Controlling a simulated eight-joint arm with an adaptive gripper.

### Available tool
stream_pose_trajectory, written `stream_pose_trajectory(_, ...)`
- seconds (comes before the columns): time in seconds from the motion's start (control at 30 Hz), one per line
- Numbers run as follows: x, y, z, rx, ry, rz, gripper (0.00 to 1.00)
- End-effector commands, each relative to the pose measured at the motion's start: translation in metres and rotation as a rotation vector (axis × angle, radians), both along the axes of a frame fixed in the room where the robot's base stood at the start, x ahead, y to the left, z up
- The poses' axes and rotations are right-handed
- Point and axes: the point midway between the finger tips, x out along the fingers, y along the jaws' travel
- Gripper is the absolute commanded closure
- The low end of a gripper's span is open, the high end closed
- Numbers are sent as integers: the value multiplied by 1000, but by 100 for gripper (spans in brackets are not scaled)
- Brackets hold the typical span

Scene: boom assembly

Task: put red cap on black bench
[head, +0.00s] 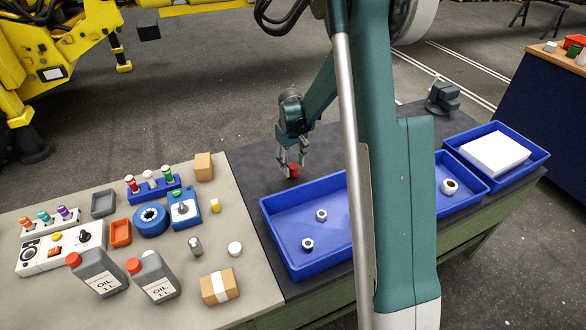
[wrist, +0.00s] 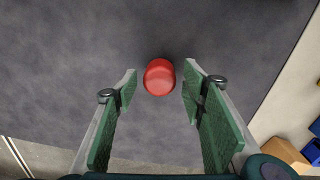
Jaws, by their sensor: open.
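The red cap (head: 293,170) rests on the dark top of the black bench (head: 262,160), behind the large blue tray. It also shows in the wrist view (wrist: 159,77), upright near the top centre. My gripper (head: 291,158) is just above and around it in the head view, and its open fingers (wrist: 158,88) stand on either side of the cap in the wrist view. There is a gap between the cap and each finger pad. The fingers are apart and empty.
The large blue tray (head: 282,232) with nuts lies close in front of the cap. Another blue tray (head: 483,186) and a vise (head: 442,97) are at the right. The light bench at the left holds bottles, a cardboard box (head: 204,166) and other parts. Dark bench surface around the cap is clear.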

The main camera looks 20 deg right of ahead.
Motion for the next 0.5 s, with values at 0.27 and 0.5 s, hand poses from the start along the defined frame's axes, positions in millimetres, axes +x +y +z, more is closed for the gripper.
stream_pose_trajectory(0.27, 0, 1, 44, 0, 0, 0, 59)
stream_pose_trajectory(0.5, -1, 2, 78, 0, 0, 0, 59)
